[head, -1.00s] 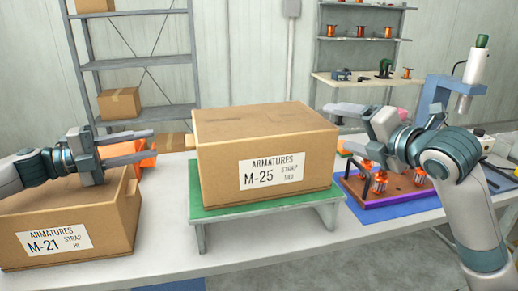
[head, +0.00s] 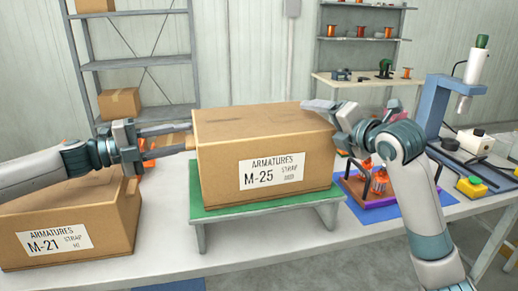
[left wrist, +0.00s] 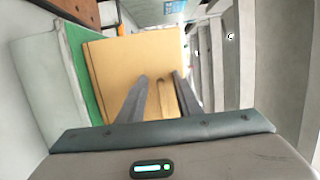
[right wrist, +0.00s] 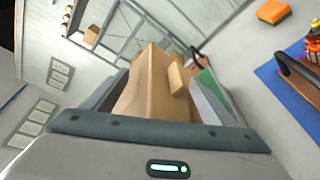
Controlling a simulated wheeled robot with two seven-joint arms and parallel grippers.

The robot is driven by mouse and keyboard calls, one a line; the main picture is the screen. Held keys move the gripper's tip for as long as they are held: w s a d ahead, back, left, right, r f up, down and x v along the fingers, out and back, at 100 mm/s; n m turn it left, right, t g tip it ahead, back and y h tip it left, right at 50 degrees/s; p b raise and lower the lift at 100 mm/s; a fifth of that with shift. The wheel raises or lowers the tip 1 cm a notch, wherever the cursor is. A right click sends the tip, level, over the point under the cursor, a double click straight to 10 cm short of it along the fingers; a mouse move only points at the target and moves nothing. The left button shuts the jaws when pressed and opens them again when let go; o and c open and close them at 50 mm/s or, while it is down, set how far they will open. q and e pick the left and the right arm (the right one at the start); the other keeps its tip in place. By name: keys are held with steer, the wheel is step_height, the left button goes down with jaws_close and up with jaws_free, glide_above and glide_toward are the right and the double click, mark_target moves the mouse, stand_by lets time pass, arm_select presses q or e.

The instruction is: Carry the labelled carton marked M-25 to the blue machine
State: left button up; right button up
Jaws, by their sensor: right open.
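The M-25 carton (head: 264,172) is a closed brown box with a white label, sitting level on a green-topped stand (head: 270,209). My left gripper (head: 190,138) is at the carton's left side. In the left wrist view its fingers are open, on either side of a small tab (left wrist: 167,98) on the carton (left wrist: 120,65). My right gripper (head: 328,128) is open at the carton's right side. In the right wrist view its fingers lie either side of the carton (right wrist: 148,90) and its tab (right wrist: 178,78). The blue machine (head: 436,105) stands at the right on the bench.
The M-21 carton (head: 75,225) sits at front left, below my left arm. A blue mat (head: 400,207) with a fixture of copper parts lies right of the stand. A yellow button box (head: 471,187) is near the machine. Shelves (head: 135,63) stand behind.

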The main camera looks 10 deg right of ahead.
arm_select(q)
steer(key=c, duration=0.7)
arm_select(e)
steer(key=c, duration=0.7)
arm_select(q)
jaws_close()
arm_select(e)
jaws_close()
arm_select(q)
steer(key=shift+r, duration=0.15)
arm_select(e)
steer(key=shift+r, duration=0.15)
arm_select(q)
steer(key=shift+r, duration=0.1)
arm_select(e)
steer(key=shift+r, duration=0.1)
